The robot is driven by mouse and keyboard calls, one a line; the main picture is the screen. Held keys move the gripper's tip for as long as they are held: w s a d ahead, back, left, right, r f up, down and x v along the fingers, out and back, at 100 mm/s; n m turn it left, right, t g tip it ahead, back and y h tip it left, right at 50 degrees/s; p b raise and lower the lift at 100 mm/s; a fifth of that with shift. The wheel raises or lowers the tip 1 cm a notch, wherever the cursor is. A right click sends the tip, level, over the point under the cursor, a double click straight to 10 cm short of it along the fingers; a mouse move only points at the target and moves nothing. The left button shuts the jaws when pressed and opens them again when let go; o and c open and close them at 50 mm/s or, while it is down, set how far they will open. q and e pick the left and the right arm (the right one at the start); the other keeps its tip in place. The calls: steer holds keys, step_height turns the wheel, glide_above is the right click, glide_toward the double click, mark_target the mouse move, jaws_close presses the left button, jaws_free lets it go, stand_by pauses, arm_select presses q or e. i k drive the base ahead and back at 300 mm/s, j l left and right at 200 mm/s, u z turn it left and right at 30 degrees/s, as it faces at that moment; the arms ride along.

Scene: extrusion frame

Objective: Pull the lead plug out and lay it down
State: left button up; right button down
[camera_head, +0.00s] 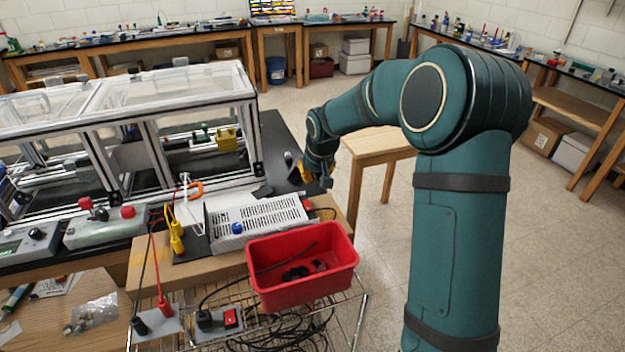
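Several lead plugs are in view, and I cannot tell which one the task means. Yellow plugs (176,240) hang on yellow leads left of the perforated metal power supply (255,217). A red plug (165,308) and a black plug (140,326) stand on a grey plate at the front left, with leads running up. A small red part (306,204) sits at the supply's right end. My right gripper (303,172) is beyond that end, near the dark bench's edge. It is small and partly hidden by its wrist, so its fingers are unclear. My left gripper is out of view.
A red bin (302,278) with dark pieces stands on a wire rack in front of the supply. The clear-walled extrusion frame (205,135) fills the left. A wooden stool (378,142) stands behind my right arm. Open floor lies to the right.

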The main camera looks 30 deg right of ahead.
mark_target(174, 240)
steer(key=k, duration=1)
